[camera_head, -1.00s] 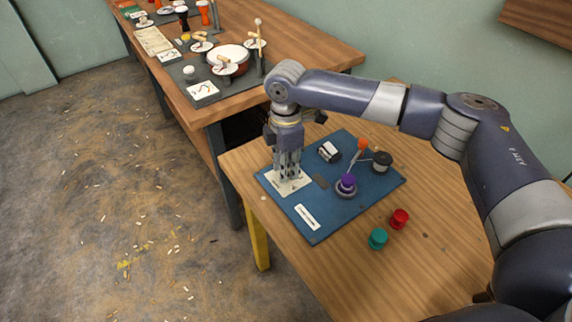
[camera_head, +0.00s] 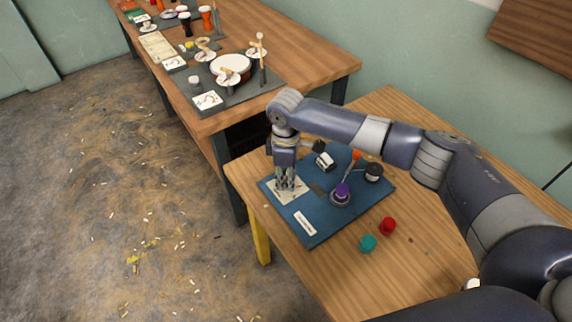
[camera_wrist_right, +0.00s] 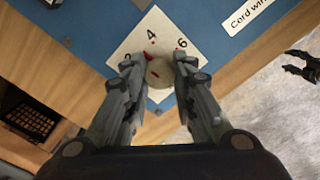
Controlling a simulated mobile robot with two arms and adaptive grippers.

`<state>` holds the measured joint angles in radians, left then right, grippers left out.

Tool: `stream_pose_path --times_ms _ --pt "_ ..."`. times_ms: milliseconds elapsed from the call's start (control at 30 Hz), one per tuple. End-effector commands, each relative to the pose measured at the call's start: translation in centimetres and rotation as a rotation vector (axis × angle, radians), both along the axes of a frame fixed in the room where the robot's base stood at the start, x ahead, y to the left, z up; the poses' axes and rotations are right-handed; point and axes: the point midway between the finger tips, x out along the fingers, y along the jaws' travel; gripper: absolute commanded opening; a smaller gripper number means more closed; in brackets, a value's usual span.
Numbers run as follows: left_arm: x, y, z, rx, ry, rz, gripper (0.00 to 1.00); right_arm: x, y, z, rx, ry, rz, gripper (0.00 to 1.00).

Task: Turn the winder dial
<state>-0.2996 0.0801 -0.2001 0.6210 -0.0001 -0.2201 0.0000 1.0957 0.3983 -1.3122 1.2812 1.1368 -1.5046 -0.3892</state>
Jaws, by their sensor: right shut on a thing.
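The winder dial (camera_wrist_right: 159,73) is a small round beige knob with a red pointer, on a white square card (camera_wrist_right: 133,42) marked with numbers; a 4 and a 6 are legible. The card also shows in the head view (camera_head: 299,187), at the left corner of the blue board (camera_head: 317,216). My right gripper (camera_wrist_right: 160,68) points down over the card with its fingers shut on the dial's two sides. In the head view my right gripper (camera_head: 286,186) hides the dial. A dark gripper, apparently my left one (camera_wrist_right: 290,60), shows small at the right wrist view's edge; its jaw state is unclear.
The board also bears a purple-topped spool (camera_head: 341,192), a black spool (camera_head: 373,172), a small black-and-white device (camera_head: 325,160) and a label (camera_head: 305,223). Green (camera_head: 367,243) and red (camera_head: 388,226) spools stand on bare wood. A drum table (camera_head: 290,58) stands behind.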

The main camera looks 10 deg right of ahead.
Motion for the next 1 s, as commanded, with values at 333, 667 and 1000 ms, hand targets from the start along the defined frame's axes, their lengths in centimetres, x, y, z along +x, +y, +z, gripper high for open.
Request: stream_pose_path --times_ms 333,667,1000 --pt "0.0 0.0 5.3 0.000 0.000 0.000 0.48 -0.2 0.1 0.5 -0.001 0.005 -0.310 0.01" --pt "0.0 0.0 7.5 0.000 0.000 0.000 0.48 -0.1 0.1 0.2 -0.001 0.002 -0.506 0.01" --pt "0.0 0.0 8.2 0.000 0.001 0.000 0.48 0.0 0.0 0.0 -0.001 0.000 -0.576 0.01"
